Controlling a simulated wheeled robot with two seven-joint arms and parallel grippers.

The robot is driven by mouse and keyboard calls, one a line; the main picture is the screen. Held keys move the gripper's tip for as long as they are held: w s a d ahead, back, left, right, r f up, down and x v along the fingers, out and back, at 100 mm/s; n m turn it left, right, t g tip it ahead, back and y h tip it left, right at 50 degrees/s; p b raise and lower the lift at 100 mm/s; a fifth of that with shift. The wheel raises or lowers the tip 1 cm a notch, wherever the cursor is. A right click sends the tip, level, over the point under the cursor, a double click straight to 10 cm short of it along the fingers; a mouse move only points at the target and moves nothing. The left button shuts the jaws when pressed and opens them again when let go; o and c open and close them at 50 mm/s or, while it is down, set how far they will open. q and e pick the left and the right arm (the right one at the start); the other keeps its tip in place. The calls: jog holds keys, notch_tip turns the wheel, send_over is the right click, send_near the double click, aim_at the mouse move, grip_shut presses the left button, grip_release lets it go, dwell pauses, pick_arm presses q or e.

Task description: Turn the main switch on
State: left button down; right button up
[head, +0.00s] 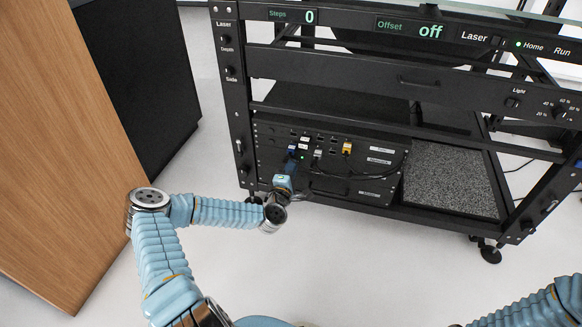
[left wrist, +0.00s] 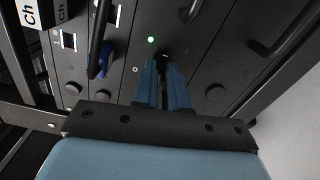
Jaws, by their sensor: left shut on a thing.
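The main switch (left wrist: 164,56) shows in the left wrist view as a small black part on the dark control panel, mostly hidden by my fingertips. My left gripper (left wrist: 163,75) is shut on it, its two blue fingers reaching up to the panel. In the head view my left gripper (head: 287,170) is at the lower left of the rack's panel (head: 350,184), and the wrist covers the switch. A small green light (left wrist: 150,40) glows just beside the fingertips. My right gripper is out of view.
Blue (head: 292,150) and yellow (head: 347,147) plugs with cables sit in the panel near my gripper. A black handle (left wrist: 285,28) stands out to the right in the wrist view. A wooden cabinet (head: 60,150) flanks my left arm. The floor in front is clear.

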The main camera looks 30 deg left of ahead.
pick_arm(q)
jog(key=shift+f+m, duration=0.15)
jog(key=shift+m, duration=0.65)
jog(key=c, duration=1.2)
grip_release()
jog(key=shift+o, duration=0.2)
jog(key=p+v, duration=0.1)
jog(key=v, duration=1.2)
jog(key=shift+s, duration=0.4)
jog(key=shift+f, duration=0.1)
